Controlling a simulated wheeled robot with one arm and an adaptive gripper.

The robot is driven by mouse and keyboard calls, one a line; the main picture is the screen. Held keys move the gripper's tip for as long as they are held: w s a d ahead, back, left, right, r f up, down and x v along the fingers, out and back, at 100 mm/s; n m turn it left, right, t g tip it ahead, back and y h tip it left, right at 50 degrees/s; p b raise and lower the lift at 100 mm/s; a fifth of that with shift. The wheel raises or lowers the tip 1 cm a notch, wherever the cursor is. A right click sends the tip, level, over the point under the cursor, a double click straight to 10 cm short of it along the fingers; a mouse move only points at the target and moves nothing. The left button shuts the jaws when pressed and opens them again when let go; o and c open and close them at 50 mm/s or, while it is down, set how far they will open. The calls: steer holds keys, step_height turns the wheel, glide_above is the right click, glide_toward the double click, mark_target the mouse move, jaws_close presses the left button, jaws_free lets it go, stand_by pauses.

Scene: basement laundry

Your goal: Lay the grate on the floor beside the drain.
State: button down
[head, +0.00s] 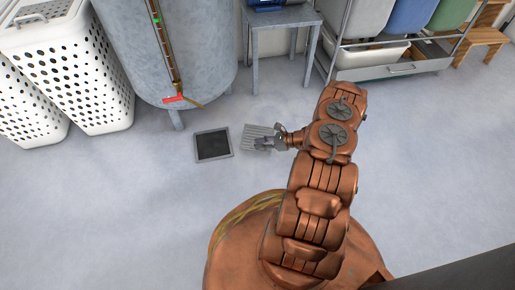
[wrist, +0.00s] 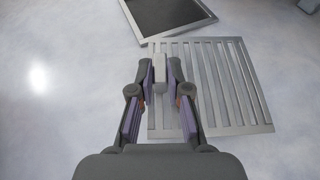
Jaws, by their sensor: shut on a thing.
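The grate (head: 257,132) is a flat, slotted metal square just right of the drain in the head view. In the wrist view the grate (wrist: 228,88) lies right of and beyond my fingers. The drain (head: 213,145) is a dark square opening with a grey frame in the floor; its frame also shows at the top of the wrist view (wrist: 174,31). My gripper (head: 268,143) is over the grate's near part. In the wrist view my gripper (wrist: 160,72) is shut on a light upright block at the grate's left edge, seemingly its handle. Whether the grate touches the floor is hard to tell.
A grey tank (head: 178,60) on legs stands behind the drain. White perforated baskets (head: 80,65) stand at the left. A small grey table (head: 277,19) and a rack with bins (head: 385,62) are at the back. The floor to the left and front is clear.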

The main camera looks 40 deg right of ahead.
mark_target(257, 136)
steer(key=shift+w+f, duration=0.15)
steer(key=shift+w, duration=0.7)
steer(key=shift+w+f+b, duration=0.2)
steer(key=shift+w+b, duration=0.05)
steer(key=shift+b, duration=0.25)
step_height(257, 136, down, 3)
steer(key=shift+s+f+b, duration=0.1)
steer(key=shift+b, duration=0.95)
steer(key=c, duration=1.1)
jaws_free()
steer(key=shift+c, duration=0.2)
